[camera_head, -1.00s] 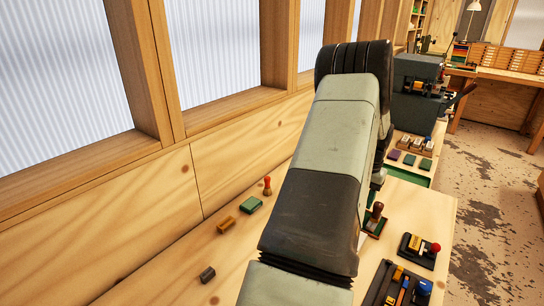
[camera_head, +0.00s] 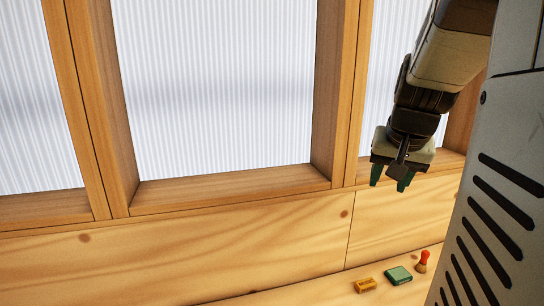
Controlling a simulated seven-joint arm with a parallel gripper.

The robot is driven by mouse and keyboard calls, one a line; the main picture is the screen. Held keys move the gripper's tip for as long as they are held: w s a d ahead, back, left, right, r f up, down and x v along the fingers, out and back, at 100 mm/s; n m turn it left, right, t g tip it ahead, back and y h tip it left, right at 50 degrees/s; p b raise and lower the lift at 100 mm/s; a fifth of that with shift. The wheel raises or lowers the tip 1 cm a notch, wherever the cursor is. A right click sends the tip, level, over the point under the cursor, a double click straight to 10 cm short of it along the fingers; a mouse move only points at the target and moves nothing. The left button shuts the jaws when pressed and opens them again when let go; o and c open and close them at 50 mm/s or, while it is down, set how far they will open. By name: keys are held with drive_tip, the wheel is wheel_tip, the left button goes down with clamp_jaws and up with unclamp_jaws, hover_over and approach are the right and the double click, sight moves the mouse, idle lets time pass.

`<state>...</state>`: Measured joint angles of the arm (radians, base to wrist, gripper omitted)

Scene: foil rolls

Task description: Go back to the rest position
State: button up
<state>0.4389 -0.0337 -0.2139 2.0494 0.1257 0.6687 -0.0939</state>
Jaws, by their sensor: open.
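My gripper (camera_head: 391,182) hangs from my arm at the right of the picture, in front of the window frame. Its two green fingertips point down and stand apart, with nothing between them. It is up in the air, above and apart from the small things on the bench. My arm comes down from the top right corner.
On the wooden bench (camera_head: 315,289) below lie an orange block (camera_head: 365,285), a green block (camera_head: 398,275) and a small red-topped piece (camera_head: 423,262). A wooden wall (camera_head: 220,250) and framed windows (camera_head: 225,90) stand behind. Air left of the gripper is clear.

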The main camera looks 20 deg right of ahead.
drive_tip(key=s+a+r+n+t+y, duration=0.1)
drive_tip(key=s+a+r+n, duration=0.1)
drive_tip(key=a, duration=0.6)
drive_tip(key=s+a+r+n+t+y, duration=0.1)
drive_tip(key=s+a+r+n+t, duration=0.15)
drive_tip(key=a, duration=0.55)
drive_tip(key=s+a+f+n+g, duration=0.2)
drive_tip(key=s+a+f+n, duration=0.1)
drive_tip(key=s+a, duration=0.6)
drive_tip(key=shift+s+g, duration=0.35)
drive_tip(key=shift+s, duration=0.2)
